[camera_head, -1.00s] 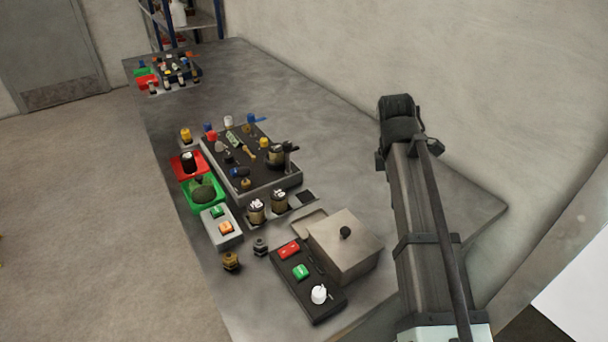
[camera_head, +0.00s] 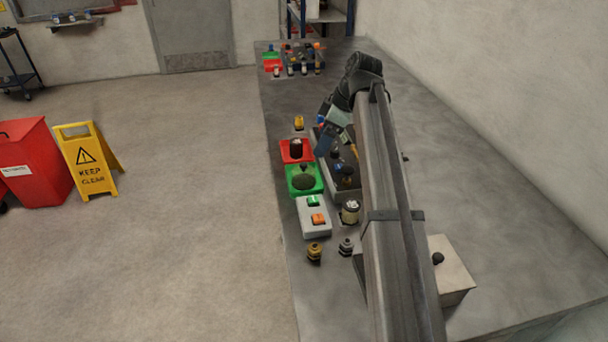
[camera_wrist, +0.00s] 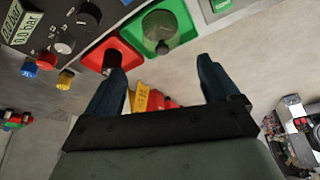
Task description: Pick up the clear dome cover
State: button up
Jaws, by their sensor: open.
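The clear dome cover (camera_head: 304,180) looks like a see-through dome over the green square holder on the near-left side of the bench. In the wrist view the dome (camera_wrist: 160,26) shows at the top, with a small grey knob facing the camera. My gripper (camera_head: 325,138) is over the black panel, behind and to the right of the dome in the head view. In the wrist view my gripper (camera_wrist: 160,66) has its two blue fingers wide apart with nothing held. The dome lies ahead of the fingertips, apart from them.
A red holder (camera_head: 296,151) with a black knob sits beside the green one. A grey box (camera_head: 314,230) with green and orange switches stands on the other side. My arm hides much of the black panel. A grey lidded box (camera_head: 452,272) stands at the near right.

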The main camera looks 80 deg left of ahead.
aim_at(304, 170)
jog(key=x, duration=0.8)
jog(key=shift+x, duration=2.75)
jog(key=shift+s+d+r, duration=0.1)
jog(key=shift+s, duration=0.1)
jog(key=c, duration=0.8)
